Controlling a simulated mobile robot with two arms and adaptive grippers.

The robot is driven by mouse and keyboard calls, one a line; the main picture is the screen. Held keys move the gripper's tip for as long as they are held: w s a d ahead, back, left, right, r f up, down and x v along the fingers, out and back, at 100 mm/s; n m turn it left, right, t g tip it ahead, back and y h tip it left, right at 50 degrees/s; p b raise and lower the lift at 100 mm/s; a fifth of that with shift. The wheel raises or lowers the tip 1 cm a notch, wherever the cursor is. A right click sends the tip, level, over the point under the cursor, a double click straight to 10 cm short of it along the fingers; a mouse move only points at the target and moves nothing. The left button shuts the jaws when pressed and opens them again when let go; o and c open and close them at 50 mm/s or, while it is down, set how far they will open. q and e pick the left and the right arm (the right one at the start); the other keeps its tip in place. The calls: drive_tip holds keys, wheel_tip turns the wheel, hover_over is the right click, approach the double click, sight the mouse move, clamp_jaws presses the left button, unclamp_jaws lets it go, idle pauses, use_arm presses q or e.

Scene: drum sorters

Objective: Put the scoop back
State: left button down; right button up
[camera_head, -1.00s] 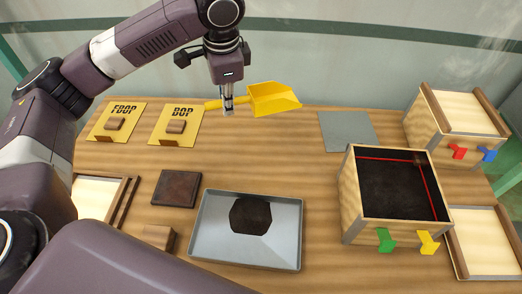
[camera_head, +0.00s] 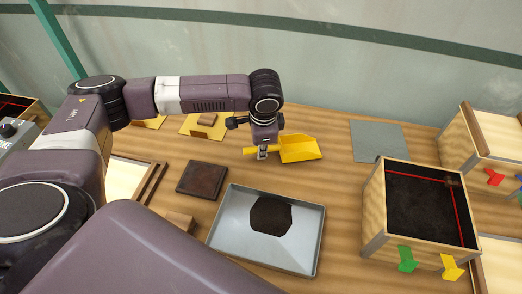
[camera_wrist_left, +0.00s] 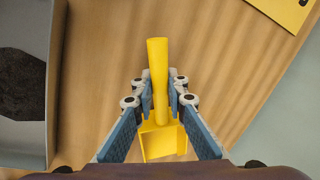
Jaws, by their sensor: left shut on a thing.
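The yellow scoop (camera_head: 301,149) is in my left gripper (camera_head: 263,153), over the back middle of the wooden table. The gripper points down and is shut on the scoop's handle, with the pan to its right. In the left wrist view the handle (camera_wrist_left: 158,62) stands between the two fingers of the gripper (camera_wrist_left: 157,88), and the pan (camera_wrist_left: 163,144) shows below. I cannot tell whether the scoop touches the table. My right gripper is out of view.
A metal tray (camera_head: 222,236) with a dark patch lies in front of the scoop. A grey mat (camera_head: 378,142) lies to its right. A soil-filled wooden box (camera_head: 376,215) with green and yellow tabs stands right. A dark block (camera_head: 202,180) and yellow cards (camera_head: 192,125) are left.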

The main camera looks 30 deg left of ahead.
use_arm(q)
drive_tip(key=shift+f, duration=0.6)
drive_tip(key=c, duration=1.9)
unclamp_jaws()
drive_tip(key=shift+f, duration=0.1)
drive_tip(key=shift+c, duration=0.2)
wheel_tip(320, 180, up, 12)
drive_tip(key=s+d, duration=0.1)
drive_tip(key=s, duration=0.1)
drive_tip(key=shift+d, duration=0.3)
